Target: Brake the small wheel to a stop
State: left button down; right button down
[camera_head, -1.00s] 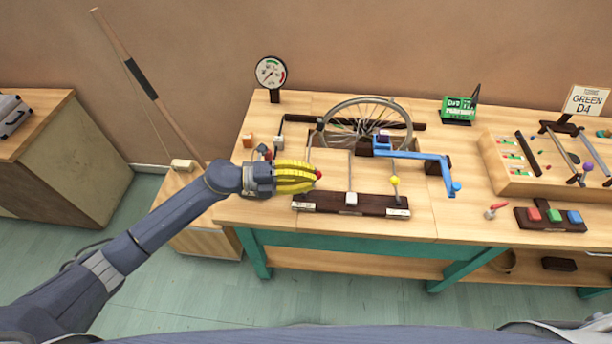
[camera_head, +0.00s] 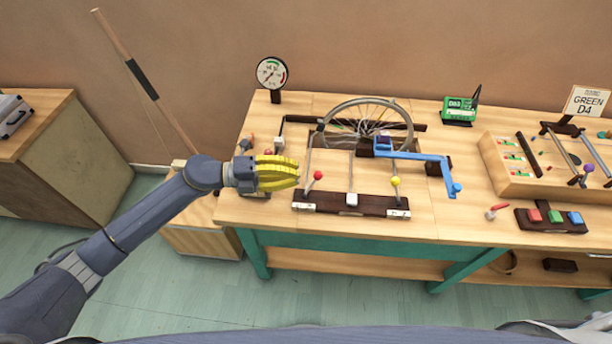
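The spoked wheel (camera_head: 347,109) stands upright toward the back of the bench, partly behind a blue crank (camera_head: 425,157). In front of it, a dark base (camera_head: 375,207) carries three levers: one with a red knob (camera_head: 318,175), one with a white knob (camera_head: 351,199) and one with a yellow knob (camera_head: 395,181). My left gripper (camera_head: 297,173), with yellow fingers, is just left of the red knob, apart from it and holding nothing visible. Its fingers overlap in this view, so their opening is unclear. My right gripper is out of view. Whether the wheel turns is unclear.
A dial gauge (camera_head: 271,73) stands behind on the left. A green display (camera_head: 459,109) is at the back. A wooden tray (camera_head: 520,182) and a block with coloured buttons (camera_head: 551,219) are on the right. Small items sit behind my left gripper.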

pick_arm(q)
jog(key=a+r, duration=0.4)
jog(key=a, duration=0.3)
jog(key=shift+s+a+r, duration=0.2)
jog(key=shift+s+a, duration=0.05)
jog(key=shift+s, duration=0.15)
